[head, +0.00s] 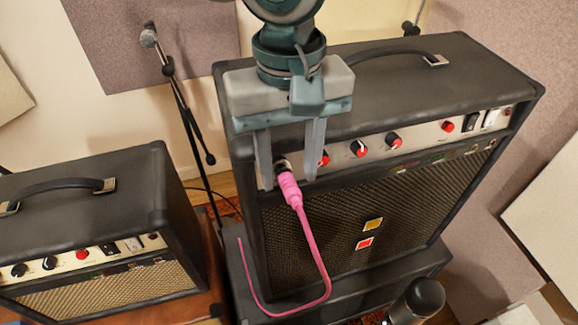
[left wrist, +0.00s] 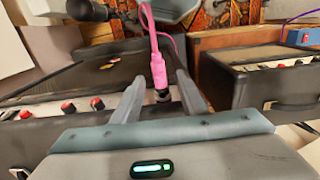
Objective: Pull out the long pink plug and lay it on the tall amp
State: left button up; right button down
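The long pink plug (head: 290,189) sits in a black socket at the left end of the tall amp's control panel. Its pink cable (head: 318,262) hangs down and curls onto the dark base below. The tall amp (head: 430,75) stands upright, with a black top and a handle. My left gripper (head: 288,182) is open, pointing down, with one finger on each side of the plug's socket end. In the left wrist view the plug (left wrist: 157,68) shows between the two spread fingers, with a gap on each side. My right gripper is not in view.
A lower amp (head: 90,190) with a handle stands at the left. A microphone stand (head: 182,105) rises behind, between the amps. A dark microphone-like object (head: 424,296) is at the bottom right. The tall amp's top is bare apart from its handle (head: 400,55).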

pick_arm(q)
jog(key=shift+f, duration=1)
jog(key=shift+c, duration=0.3)
grip_shut()
